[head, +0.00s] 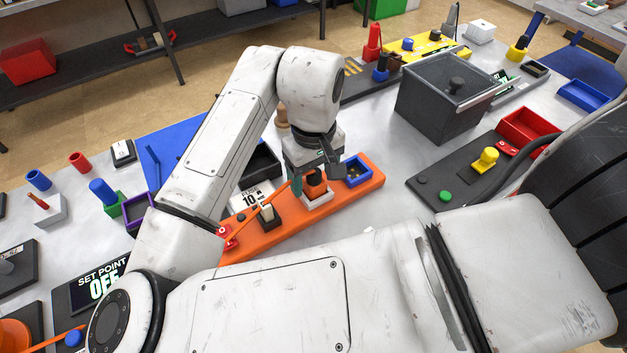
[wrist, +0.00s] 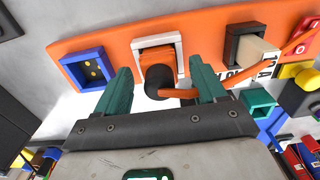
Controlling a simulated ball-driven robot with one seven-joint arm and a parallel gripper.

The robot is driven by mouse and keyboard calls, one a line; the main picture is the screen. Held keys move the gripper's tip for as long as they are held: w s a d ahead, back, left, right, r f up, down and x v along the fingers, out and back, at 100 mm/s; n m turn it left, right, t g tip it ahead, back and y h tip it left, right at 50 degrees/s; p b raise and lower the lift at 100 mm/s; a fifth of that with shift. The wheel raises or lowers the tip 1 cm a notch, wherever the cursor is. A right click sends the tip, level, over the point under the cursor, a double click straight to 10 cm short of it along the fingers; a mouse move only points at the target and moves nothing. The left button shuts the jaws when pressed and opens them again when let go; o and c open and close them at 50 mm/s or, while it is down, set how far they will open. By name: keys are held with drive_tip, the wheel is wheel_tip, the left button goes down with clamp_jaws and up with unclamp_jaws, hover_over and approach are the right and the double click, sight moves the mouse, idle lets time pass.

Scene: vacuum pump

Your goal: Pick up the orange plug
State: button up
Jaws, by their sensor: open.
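The orange plug (head: 316,181) stands in a white square socket (head: 318,198) on an orange base (head: 370,183). In the wrist view the plug (wrist: 157,56) shows an orange body with a dark end and an orange cable running right. My gripper (wrist: 163,82) is open, its two teal fingers on either side of the plug, with a visible gap at each side. In the head view my gripper (head: 312,182) is directly over the socket and partly hides the plug. I cannot tell whether the fingertips are at its full depth.
A blue socket (head: 354,171) with yellow contacts sits right of the white one. A dark block with a beige switch (head: 267,213) is to its left. The orange cable (head: 262,206) runs left past it. A dark grey box (head: 447,98) stands farther back right.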

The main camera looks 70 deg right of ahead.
drive_tip(key=shift+f, duration=0.5)
drive_tip(key=c, duration=1.1)
drive_tip(key=shift+r, duration=0.15)
drive_tip(key=shift+r, duration=0.55)
drive_tip(key=s+a+r+p, duration=0.1)
drive_tip(key=s+r+p, duration=0.2)
drive_tip(key=s+r, duration=0.1)
drive_tip(key=s+a+r+p, duration=0.1)
drive_tip(key=s+r+p, duration=0.3)
drive_tip(key=s, duration=0.1)
drive_tip(key=s+a+r+p, duration=0.1)
drive_tip(key=s+r+p, duration=0.2)
drive_tip(key=s+p, duration=0.1)
drive_tip(key=shift+s+r, duration=0.25)
drive_tip(key=shift+r, duration=0.15)
